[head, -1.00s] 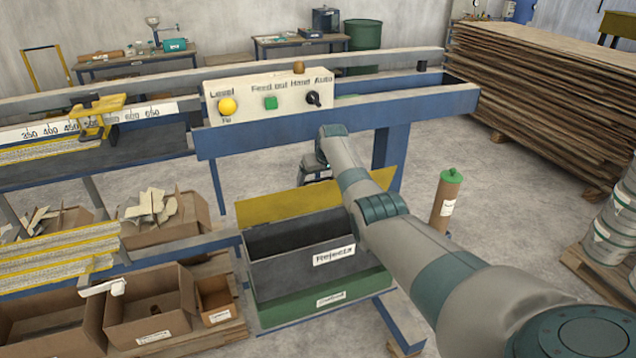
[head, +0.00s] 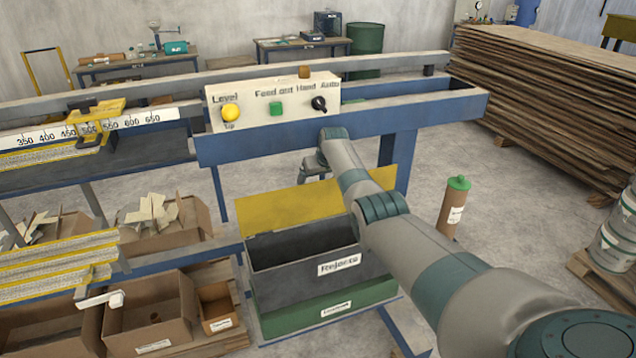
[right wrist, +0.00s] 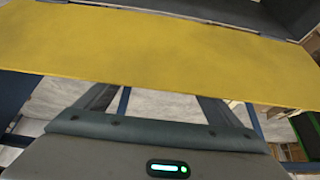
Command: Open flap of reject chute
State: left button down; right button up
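The yellow flap (head: 285,211) of the reject chute stands raised and tilted at the back edge of the dark box labelled Rejects (head: 292,253); the box's inside shows. My right arm reaches over the box and flap from the lower right. My right gripper (head: 313,168) is behind the flap in the head view, partly hidden by the arm. In the right wrist view, the flap (right wrist: 160,48) spans the picture, and the two fingers of my right gripper (right wrist: 155,100) are spread apart. Their tips pass out of sight behind the flap; contact cannot be told. My left gripper is not in view.
A blue frame beam (head: 350,126) with a control panel (head: 262,99) runs above the chute. Cartons (head: 150,315) stand to the left, and a brown cylinder with a green cap (head: 453,210) to the right.

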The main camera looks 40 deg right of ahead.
jog(key=shift+d+f, duration=0.15)
jog(key=shift+f, duration=0.2)
jog(key=shift+r, duration=0.3)
jog(key=b+v, duration=0.3)
jog(key=v, duration=1.3)
jog(key=shift+s+r, duration=0.3)
